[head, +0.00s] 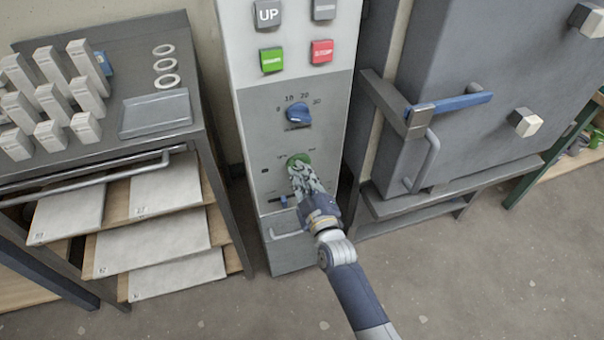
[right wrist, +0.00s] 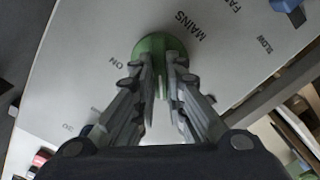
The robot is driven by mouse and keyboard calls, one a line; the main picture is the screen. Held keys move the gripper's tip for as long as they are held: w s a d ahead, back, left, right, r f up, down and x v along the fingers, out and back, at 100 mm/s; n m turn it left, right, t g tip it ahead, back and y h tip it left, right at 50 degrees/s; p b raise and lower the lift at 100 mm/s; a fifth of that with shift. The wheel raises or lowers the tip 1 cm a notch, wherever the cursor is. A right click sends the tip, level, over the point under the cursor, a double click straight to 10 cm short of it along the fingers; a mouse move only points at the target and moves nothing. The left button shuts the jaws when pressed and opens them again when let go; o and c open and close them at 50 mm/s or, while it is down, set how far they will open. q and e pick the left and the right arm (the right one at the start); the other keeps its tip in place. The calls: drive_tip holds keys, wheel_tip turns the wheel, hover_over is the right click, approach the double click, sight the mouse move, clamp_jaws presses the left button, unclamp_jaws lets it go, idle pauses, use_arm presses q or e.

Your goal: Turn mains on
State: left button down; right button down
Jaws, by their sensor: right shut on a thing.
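The green mains knob (head: 299,158) is on the lower grey part of the control panel (head: 262,130). In the right wrist view the knob (right wrist: 152,45) shows as a green disc with a narrow ridge between the fingers. The word MAINS is printed beside it, and ON is printed to the other side. My right gripper (head: 298,168) reaches the panel from the front and is shut on the knob; in the right wrist view its fingers (right wrist: 162,75) are on both sides of the ridge. The gripper hides part of the knob in the head view. My left gripper is not in view.
A blue dial (head: 298,113) sits above the knob, with a green button (head: 271,60) and a red STOP button (head: 321,51) higher up. A blue slider (head: 284,201) is below. A kiln with a blue-handled latch (head: 450,104) stands right, a shelved table (head: 110,125) left.

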drive_tip(key=shift+w+d+m, duration=0.1)
drive_tip(key=shift+d+m, duration=0.05)
drive_tip(key=shift+m, duration=2.8)
drive_tip(key=shift+d+m, duration=0.1)
drive_tip(key=shift+m, duration=2.8)
drive_tip(key=shift+w+d+m, duration=0.1)
drive_tip(key=shift+d+m, duration=0.05)
drive_tip(key=shift+m, duration=2.8)
drive_tip(key=c, duration=1.6)
unclamp_jaws()
drive_tip(key=shift+s, duration=0.1)
drive_tip(key=shift+c, duration=0.2)
